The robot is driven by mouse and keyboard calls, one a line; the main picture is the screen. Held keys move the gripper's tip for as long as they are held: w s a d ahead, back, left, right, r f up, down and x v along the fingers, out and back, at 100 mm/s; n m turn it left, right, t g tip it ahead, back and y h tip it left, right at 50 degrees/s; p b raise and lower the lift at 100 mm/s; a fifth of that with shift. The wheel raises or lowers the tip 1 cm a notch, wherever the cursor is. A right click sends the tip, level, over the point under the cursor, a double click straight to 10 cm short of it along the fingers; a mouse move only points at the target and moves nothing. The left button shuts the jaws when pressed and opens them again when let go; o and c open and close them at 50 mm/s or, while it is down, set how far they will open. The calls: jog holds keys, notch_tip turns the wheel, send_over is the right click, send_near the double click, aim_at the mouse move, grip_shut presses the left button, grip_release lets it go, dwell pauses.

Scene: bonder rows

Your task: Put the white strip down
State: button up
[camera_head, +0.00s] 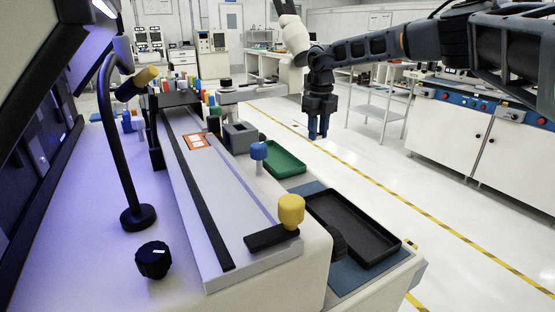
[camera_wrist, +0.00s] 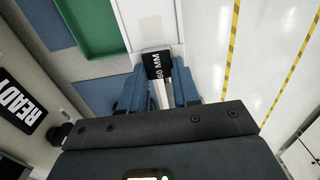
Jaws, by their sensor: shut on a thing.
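My gripper (camera_head: 319,127) hangs fingers-down over the aisle, to the right of the bench, in the head view. In the wrist view its two blue fingers (camera_wrist: 160,92) are closed on a narrow white strip (camera_wrist: 178,84). A black block (camera_wrist: 158,65) with white lettering ending in "MM" sits at the strip's far end; I cannot tell whether it is part of the strip. The strip is mostly hidden by the fingers and the gripper body, and I cannot make it out clearly in the head view.
A green tray (camera_head: 283,163) and a black tray (camera_head: 355,228) lie on blue mats along the bench's right edge. A yellow-topped knob (camera_head: 291,210) and a blue-topped knob (camera_head: 258,151) stand up nearby. A white shelf cart (camera_head: 375,105) stands behind my gripper. The floor aisle is clear.

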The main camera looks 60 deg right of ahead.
jog(key=w+a+f, duration=0.2)
jog(key=w+a, duration=0.1)
jog(key=w+a+f, duration=0.3)
jog(key=shift+w+a+f+p, duration=0.15)
jog(key=shift+w+f+p, duration=0.1)
jog(key=shift+p, duration=0.05)
jog(key=shift+f, duration=2)
jog(key=shift+f, duration=0.1)
jog(key=o, duration=1)
jog(key=shift+o, duration=0.2)
notch_tip(320, 180, up, 12)
